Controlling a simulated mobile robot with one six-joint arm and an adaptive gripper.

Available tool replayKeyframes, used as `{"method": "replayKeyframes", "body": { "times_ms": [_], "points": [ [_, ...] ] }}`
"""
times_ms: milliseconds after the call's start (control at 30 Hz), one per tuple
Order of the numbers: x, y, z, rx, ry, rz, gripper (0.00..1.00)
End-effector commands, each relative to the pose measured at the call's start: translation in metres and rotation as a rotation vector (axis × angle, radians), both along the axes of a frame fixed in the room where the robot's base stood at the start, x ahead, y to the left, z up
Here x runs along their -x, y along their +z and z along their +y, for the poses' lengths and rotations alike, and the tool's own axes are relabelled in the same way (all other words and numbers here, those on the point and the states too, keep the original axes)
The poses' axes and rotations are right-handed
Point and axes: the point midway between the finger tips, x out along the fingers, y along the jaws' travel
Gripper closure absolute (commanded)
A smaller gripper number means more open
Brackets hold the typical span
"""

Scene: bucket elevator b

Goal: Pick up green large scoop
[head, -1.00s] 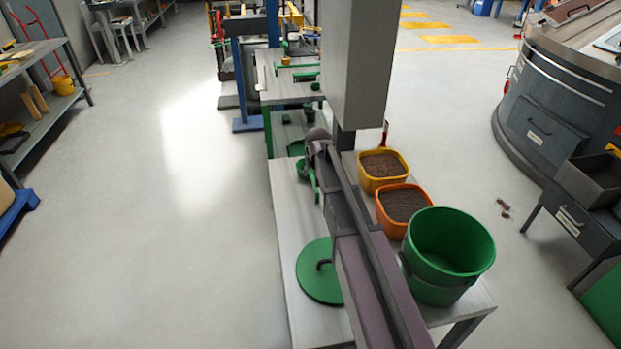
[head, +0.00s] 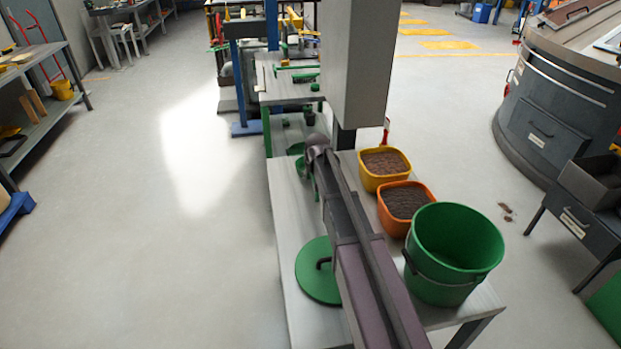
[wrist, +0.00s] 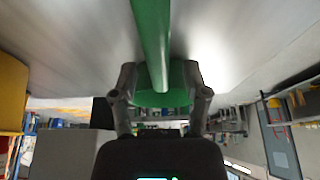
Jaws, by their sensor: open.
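The green scoop shows in the wrist view as a long green handle (wrist: 152,40) running down from the top edge, with a wider green part (wrist: 160,97) behind it. My gripper (wrist: 160,100) is open, with one finger on each side of the green handle. I cannot tell whether either finger touches it. In the head view, green parts of what looks like the scoop (head: 302,168) show at the left edge of the table, beside the end of my arm. My arm hides the rest of it and most of the gripper there.
On the table (head: 283,215) are a green bucket (head: 452,255), an orange tub (head: 404,203) and a yellow tub (head: 384,167), both tubs holding brown material. A round green lid (head: 312,272) lies partly under my arm. Open floor (head: 150,250) lies to the left.

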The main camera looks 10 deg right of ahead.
Motion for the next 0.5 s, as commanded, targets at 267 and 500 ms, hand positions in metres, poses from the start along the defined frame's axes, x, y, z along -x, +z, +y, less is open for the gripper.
{"method": "replayKeyframes", "body": {
  "times_ms": [267,500],
  "points": [
    [0.0001,0.0004,0.0005,0.000,0.000,0.000,0.40],
    [0.0001,0.0004,0.0007,0.000,0.001,0.000,0.52]
  ]
}}
